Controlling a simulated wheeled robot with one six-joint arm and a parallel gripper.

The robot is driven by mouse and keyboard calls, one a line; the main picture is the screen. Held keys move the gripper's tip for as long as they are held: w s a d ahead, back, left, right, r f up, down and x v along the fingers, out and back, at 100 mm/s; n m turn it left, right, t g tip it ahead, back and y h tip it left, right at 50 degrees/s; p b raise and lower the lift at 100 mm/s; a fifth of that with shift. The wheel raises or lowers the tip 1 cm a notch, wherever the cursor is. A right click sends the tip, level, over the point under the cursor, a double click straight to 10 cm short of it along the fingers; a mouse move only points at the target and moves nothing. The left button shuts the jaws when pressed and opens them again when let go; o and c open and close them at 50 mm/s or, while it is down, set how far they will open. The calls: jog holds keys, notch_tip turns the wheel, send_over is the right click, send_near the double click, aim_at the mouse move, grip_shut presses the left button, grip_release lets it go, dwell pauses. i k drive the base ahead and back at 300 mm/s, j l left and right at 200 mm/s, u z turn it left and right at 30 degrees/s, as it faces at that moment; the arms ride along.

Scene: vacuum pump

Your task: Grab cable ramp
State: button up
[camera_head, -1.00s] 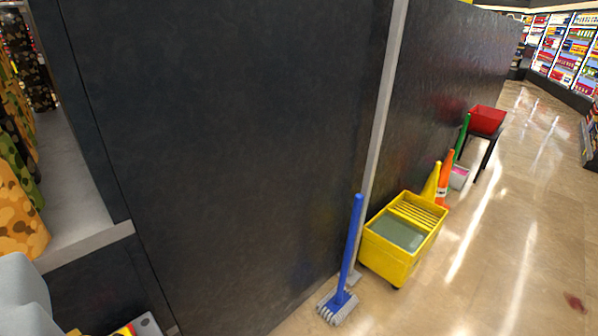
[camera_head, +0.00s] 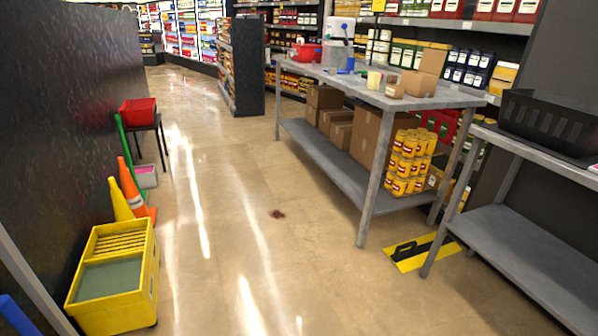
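A flat yellow-and-black piece that looks like the cable ramp (camera_head: 408,252) lies on the floor at the right. It is near the front right leg of the metal table and close to the nearer metal table's leg, which stands by its right end. A black part lies across its top. My gripper is not in view, so I cannot see whether it is open or shut.
A yellow mop bucket (camera_head: 118,280) stands at the lower left, with orange and yellow cones (camera_head: 133,190) behind it. A metal table (camera_head: 345,180) carries boxes and yellow cans (camera_head: 408,160). A nearer metal table (camera_head: 520,245) holds a black crate (camera_head: 550,122).

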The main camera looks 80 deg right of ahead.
aim_at(409, 256)
jog(key=z, duration=3.5)
jog(key=i+j+z, duration=0.15)
jog(key=i+j, duration=0.2)
jog(key=i+j+z, duration=0.15)
jog(key=i+j, duration=0.2)
jog(key=i+j+z, duration=0.15)
jog(key=i+j, duration=0.3)
jog(key=i+j+z, duration=0.1)
jog(key=i+j, duration=0.3)
jog(key=i+j+z, duration=0.15)
jog(key=i+j, duration=0.15)
jog(key=j, duration=0.25)
jog(key=i+j+z, duration=0.15)
jog(key=i+j, duration=0.15)
jog(key=j, duration=0.25)
